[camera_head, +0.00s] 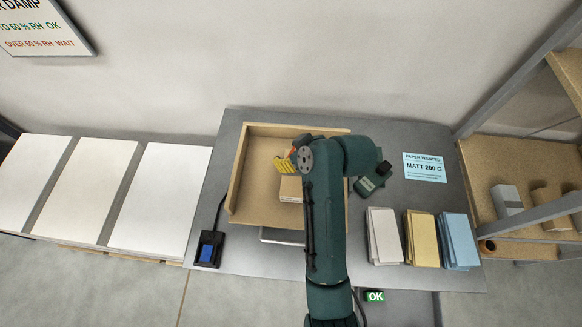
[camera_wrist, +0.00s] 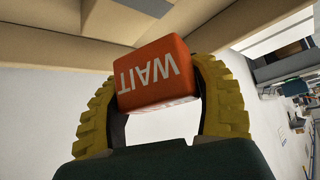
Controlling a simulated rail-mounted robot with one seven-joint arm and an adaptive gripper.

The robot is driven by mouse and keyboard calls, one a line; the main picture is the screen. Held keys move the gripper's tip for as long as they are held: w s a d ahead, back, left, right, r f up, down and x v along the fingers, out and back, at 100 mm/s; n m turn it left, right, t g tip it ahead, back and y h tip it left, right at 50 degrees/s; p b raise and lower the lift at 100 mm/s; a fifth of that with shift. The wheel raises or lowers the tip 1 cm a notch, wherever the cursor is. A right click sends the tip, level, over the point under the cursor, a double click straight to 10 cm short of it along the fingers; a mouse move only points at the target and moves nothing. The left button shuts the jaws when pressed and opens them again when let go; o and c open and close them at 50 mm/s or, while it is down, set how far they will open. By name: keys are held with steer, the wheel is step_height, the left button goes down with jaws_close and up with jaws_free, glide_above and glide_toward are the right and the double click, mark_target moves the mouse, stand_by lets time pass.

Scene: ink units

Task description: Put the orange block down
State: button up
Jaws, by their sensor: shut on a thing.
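The orange block (camera_wrist: 157,72) shows in the wrist view with white letters reading WAIT, upside down there. My gripper (camera_wrist: 163,100) has its yellow ridged fingers shut on the block's two sides. In the head view the yellow fingers of my gripper (camera_head: 284,165) are over the wooden tray on the table, with a small bit of the orange block (camera_head: 293,152) showing beside them. My arm hides most of the block there. I cannot tell how high the block is above the tray.
The wooden tray (camera_head: 235,190) has raised walls, and a pale stack (camera_head: 291,189) lies in it, partly behind my arm. White, tan and blue packs (camera_head: 460,240) stand at the right of the grey table (camera_head: 400,195). A blue-topped pad (camera_head: 208,248) lies at the front left.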

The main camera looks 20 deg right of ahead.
step_height(320, 180, down, 6)
steer(key=shift+r+b, duration=0.25)
steer(key=shift+b, duration=0.05)
steer(key=shift+f, duration=0.1)
steer(key=o, duration=1.3)
